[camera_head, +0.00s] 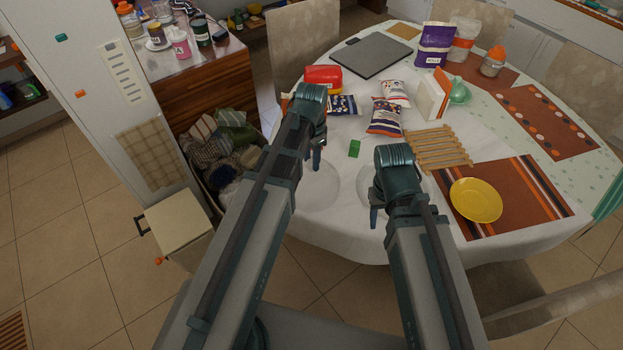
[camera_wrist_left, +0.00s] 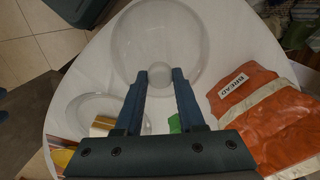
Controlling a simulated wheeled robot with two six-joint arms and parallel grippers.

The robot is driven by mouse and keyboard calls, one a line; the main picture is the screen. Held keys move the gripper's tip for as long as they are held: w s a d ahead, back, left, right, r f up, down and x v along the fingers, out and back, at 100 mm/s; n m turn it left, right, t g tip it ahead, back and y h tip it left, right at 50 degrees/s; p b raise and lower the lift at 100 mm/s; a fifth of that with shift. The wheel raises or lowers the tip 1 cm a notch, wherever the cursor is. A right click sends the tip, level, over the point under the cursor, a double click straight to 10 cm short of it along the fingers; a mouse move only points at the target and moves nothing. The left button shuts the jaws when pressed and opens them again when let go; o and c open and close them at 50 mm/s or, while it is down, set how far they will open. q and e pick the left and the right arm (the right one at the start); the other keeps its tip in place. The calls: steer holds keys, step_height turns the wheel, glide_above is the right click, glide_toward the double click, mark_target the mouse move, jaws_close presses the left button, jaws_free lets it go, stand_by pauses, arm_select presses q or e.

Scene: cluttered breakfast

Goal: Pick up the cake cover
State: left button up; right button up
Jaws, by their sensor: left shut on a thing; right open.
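The cake cover (camera_head: 321,190) is a clear, see-through dome near the table's front left edge. In the left wrist view the dome (camera_wrist_left: 185,35) is seen from above, with its round knob (camera_wrist_left: 160,71) between my fingers. My left gripper (camera_head: 316,158) is shut on that knob; it also shows in the left wrist view (camera_wrist_left: 161,77). I cannot tell whether the dome's rim touches the table. My right gripper (camera_head: 375,212) is open and empty, to the right of the cover. My left arm hides part of the dome's surroundings.
A second clear round piece (camera_wrist_left: 70,112) stands close beside the cover. A green block (camera_head: 354,148), snack bag (camera_head: 385,116), wooden rack (camera_head: 437,149) and yellow plate (camera_head: 476,200) are nearby. An orange bread bag (camera_wrist_left: 250,105) lies close on the cover's other side.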

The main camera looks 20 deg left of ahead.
arm_select(q)
jaws_close()
stand_by(0.6)
stand_by(0.5)
